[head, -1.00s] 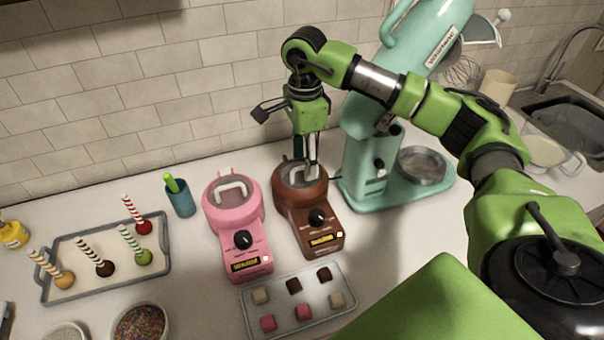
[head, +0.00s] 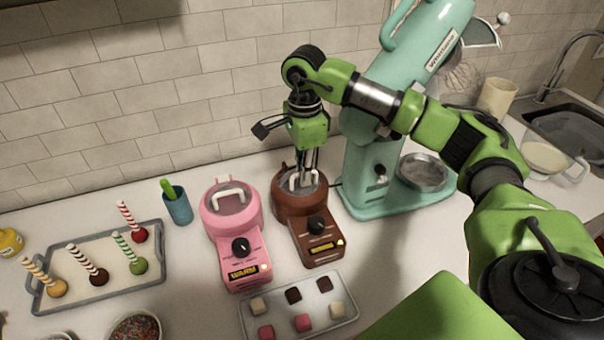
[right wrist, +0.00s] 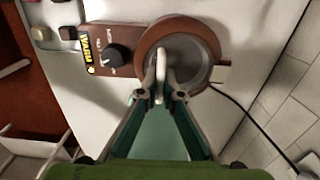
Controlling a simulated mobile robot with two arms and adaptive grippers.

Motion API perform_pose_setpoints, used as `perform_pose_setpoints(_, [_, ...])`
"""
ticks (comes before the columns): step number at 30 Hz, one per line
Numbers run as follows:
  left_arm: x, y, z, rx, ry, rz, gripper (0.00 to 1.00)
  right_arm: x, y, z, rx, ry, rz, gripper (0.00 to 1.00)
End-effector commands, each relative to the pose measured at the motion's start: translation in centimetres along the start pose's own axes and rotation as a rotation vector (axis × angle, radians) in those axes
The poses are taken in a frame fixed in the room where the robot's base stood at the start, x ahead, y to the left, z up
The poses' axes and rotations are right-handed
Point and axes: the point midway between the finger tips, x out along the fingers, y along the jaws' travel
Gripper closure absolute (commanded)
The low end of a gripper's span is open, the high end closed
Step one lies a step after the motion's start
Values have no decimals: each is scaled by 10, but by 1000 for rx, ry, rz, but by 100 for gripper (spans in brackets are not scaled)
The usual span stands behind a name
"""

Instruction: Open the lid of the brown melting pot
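The brown melting pot (head: 299,207) stands on the counter, with its lid (head: 315,190) down on top. The lid's white loop handle (head: 296,181) stands up from it. In the right wrist view the lid (right wrist: 190,58) and its handle (right wrist: 161,72) show at the fingertips. My right gripper (head: 306,170) points down over the lid. In the right wrist view my right gripper (right wrist: 164,95) has its fingertips apart, one on each side of the handle; a gap still shows. My left gripper is out of view.
The pink melting pot (head: 230,205) stands close on the left. The teal mixer (head: 365,170) is close on the right. A tray of small blocks (head: 345,308) lies in front. A blue cup (head: 178,207) and a cake-pop tray (head: 110,288) are farther left.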

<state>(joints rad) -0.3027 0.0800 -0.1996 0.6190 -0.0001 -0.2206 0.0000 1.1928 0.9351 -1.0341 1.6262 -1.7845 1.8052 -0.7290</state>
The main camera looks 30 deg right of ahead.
Motion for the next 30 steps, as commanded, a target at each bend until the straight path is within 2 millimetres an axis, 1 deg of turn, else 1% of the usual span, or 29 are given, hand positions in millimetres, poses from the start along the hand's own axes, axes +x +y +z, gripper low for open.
perform_pose_setpoints(11, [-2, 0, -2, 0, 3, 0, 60, -3, -1, 0, 0, -1, -1, 98])
perform_pose_setpoints(18, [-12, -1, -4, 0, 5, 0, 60, -19, -10, 0, 2, -1, -3, 98])
perform_pose_setpoints(26, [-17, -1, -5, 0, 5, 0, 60, -26, -16, 0, 0, -1, -3, 98])
perform_pose_setpoints(30, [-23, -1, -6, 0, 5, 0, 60, -35, -23, 1, 1, -2, -3, 97])
